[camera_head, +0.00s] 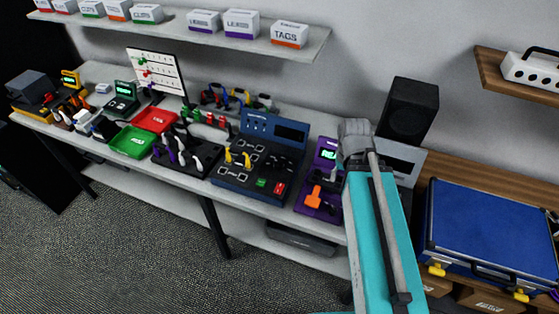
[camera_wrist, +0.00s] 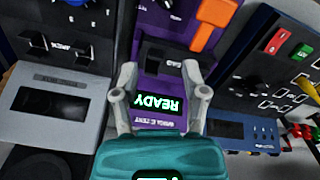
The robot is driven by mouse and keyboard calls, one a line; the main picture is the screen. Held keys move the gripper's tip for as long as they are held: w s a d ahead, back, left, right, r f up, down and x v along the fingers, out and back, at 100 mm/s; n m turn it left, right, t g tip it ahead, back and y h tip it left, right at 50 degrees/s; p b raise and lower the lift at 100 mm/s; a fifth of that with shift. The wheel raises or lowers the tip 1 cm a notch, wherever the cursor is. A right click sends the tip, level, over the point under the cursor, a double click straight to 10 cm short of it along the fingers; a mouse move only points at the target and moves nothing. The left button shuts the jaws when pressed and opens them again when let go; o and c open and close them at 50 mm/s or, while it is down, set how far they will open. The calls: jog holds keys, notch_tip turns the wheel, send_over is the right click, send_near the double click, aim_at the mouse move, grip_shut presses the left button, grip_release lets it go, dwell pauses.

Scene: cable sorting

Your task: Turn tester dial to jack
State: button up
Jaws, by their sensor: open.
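The purple tester (camera_wrist: 145,84) fills the middle of the wrist view, upside down, with a lit READY screen (camera_wrist: 158,104). A black part (camera_wrist: 157,52) stands on its face beyond the screen; I cannot tell whether this is the dial. An orange handle (camera_wrist: 208,30) is farther up. In the head view the purple tester (camera_head: 329,172) is partly behind my teal arm, with its orange handle (camera_head: 313,197) at the front. My gripper (camera_wrist: 159,70) is open over the tester, its fingers either side of the screen. Nothing shows between them. Any dial setting is unreadable.
A dark blue panel (camera_head: 234,178) stands left of the tester, and a grey unit (camera_wrist: 52,112) is on its other side. Red (camera_head: 155,119) and green (camera_head: 131,141) trays lie farther left. A black speaker (camera_head: 409,111) and blue case (camera_head: 487,231) stand right.

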jog(key=o, duration=0.4)
jog(key=shift+a, duration=0.1)
notch_tip(320, 180, up, 4)
jog(key=n+p, duration=0.4)
jog(key=n, duration=1.2)
send_over(279, 161)
jog(key=shift+w+g, duration=0.3)
jog(key=shift+w, duration=0.15)
jog(key=f+b, duration=1.3)
jog(key=shift+s+f+b, duration=0.35)
jog(key=shift+s+b, duration=0.05)
jog(key=shift+c, duration=0.3)
